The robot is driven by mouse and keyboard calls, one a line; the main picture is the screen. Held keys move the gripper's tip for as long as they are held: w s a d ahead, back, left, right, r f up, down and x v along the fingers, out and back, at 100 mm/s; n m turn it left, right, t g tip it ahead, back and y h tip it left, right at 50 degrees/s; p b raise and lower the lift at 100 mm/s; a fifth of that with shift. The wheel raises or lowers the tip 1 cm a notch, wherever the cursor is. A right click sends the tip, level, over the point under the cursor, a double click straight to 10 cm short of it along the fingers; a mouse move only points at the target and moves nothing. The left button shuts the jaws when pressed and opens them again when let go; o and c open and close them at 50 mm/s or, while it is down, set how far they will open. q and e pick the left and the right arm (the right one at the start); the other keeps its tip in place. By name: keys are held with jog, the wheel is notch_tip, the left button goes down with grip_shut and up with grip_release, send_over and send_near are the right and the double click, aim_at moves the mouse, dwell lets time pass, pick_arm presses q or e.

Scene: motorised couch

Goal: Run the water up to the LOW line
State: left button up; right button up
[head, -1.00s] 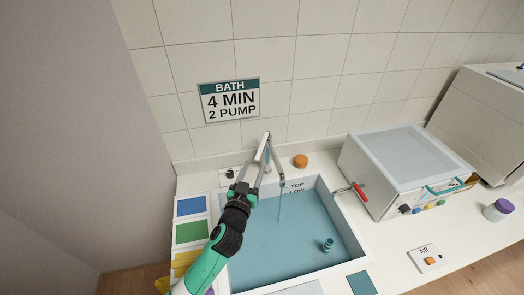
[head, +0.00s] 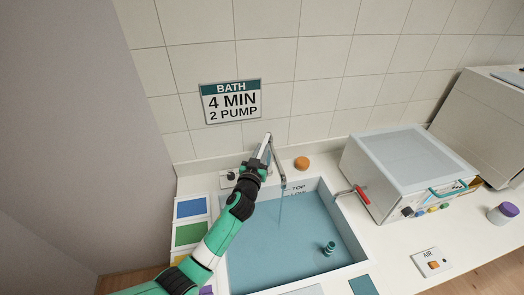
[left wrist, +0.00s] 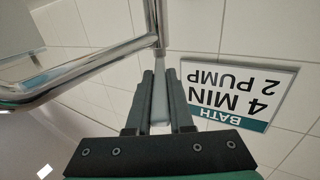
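The sink basin (head: 345,238) holds blue water (head: 275,250). A thin stream (head: 281,207) runs from the tap spout (head: 278,165) into it. The TOP and LOW marks (head: 297,188) are on the basin's back wall; the water surface looks close to the LOW mark, though the exact gap is too small to tell. My left gripper (head: 258,160) is at the pale tap lever (head: 265,146). In the left wrist view my left gripper (left wrist: 159,95) has its fingers on both sides of the lever (left wrist: 160,112), closed on it. My right gripper is out of view.
A small teal bottle-like piece (head: 328,248) is in the basin. A red-handled valve (head: 361,194) is at the basin's right, beside a boxy machine (head: 395,165). An orange knob (head: 301,162) is behind the basin. Colour cards (head: 190,208) lie at left.

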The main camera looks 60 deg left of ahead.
pick_arm(q)
grip_shut()
jog(key=shift+d, duration=0.1)
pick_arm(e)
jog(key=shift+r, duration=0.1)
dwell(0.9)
